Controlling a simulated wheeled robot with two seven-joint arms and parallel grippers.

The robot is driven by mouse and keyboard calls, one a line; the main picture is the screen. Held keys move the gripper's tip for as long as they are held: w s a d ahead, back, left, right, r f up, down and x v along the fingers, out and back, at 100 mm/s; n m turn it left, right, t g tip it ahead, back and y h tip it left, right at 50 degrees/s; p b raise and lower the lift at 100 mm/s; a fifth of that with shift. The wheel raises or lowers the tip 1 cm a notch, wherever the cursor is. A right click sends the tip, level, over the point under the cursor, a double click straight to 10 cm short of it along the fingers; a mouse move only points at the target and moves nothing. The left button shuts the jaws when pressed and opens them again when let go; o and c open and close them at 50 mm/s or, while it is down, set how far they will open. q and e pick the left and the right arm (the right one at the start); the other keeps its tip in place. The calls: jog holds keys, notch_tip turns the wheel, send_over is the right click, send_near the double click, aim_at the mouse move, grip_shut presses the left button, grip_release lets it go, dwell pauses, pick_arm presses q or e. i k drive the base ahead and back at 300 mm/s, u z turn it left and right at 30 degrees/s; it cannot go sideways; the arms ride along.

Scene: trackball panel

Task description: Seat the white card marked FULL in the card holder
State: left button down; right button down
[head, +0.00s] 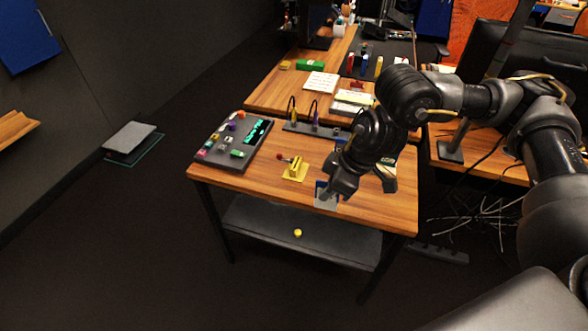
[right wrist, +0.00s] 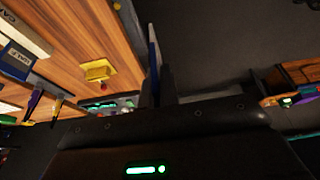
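My right gripper (head: 332,192) hangs over the front right part of the wooden table. In the right wrist view its fingers (right wrist: 158,88) are close together around a thin white and blue card (right wrist: 153,48), seen nearly edge-on. In the head view a pale face and blue part of this card (head: 325,198) show beside the fingers. Its marking cannot be read, so I cannot tell whether it says FULL. A small yellow slotted stand (head: 295,170), apparently the card holder, stands on the table left of the gripper; it also shows in the right wrist view (right wrist: 98,70). My left gripper is not in view.
A sloped dark panel (head: 233,140) with coloured controls fills the table's left side. A dark rack (head: 305,128) with upright tools stands behind the stand. Bare wood (head: 262,183) lies around the stand.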

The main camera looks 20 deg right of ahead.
aim_at(296, 172)
jog(key=k, duration=1.2)
jog(key=u, duration=0.5)
jog(key=i, duration=0.45)
jog(key=u, duration=0.75)
jog(key=i, duration=0.65)
jog(key=z, duration=0.5)
jog(key=i, duration=0.65)
jog(key=z, duration=0.75)
